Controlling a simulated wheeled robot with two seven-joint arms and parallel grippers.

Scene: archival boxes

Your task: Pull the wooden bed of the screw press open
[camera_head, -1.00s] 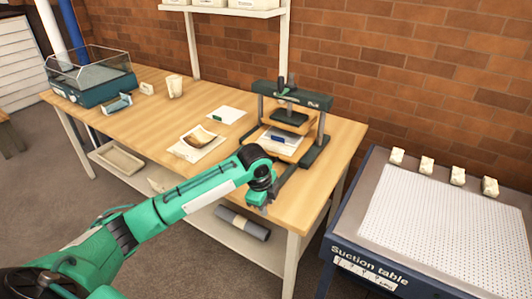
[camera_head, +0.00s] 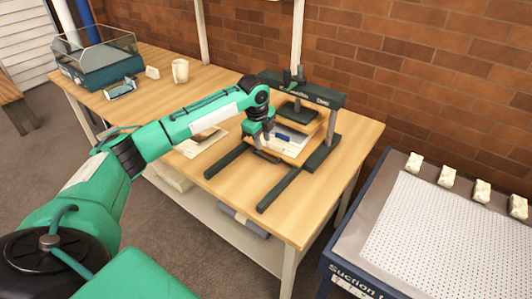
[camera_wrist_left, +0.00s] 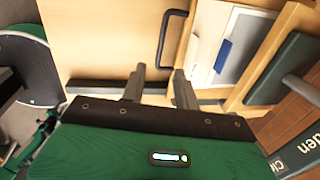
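The screw press (camera_head: 312,95) stands on the wooden table with a dark green frame and two dark rails toward the front edge. Its wooden bed (camera_head: 301,157) sits under the pressing plate, carrying white sheets and a blue item. A dark bar handle (camera_head: 267,157) is on the bed's front; in the left wrist view the handle (camera_wrist_left: 163,40) lies beyond the fingers. My left gripper (camera_head: 258,139) is above and just left of the handle. In the left wrist view its fingers (camera_wrist_left: 158,87) are apart with nothing between them. My right gripper is not in view.
A suction table (camera_head: 440,235) with several pale blocks stands at the right. A mug (camera_head: 180,71) and a teal, clear-covered case (camera_head: 100,62) are at the table's back left. A sheet (camera_head: 203,140) lies partly behind my arm. Tabletop between the rails is clear.

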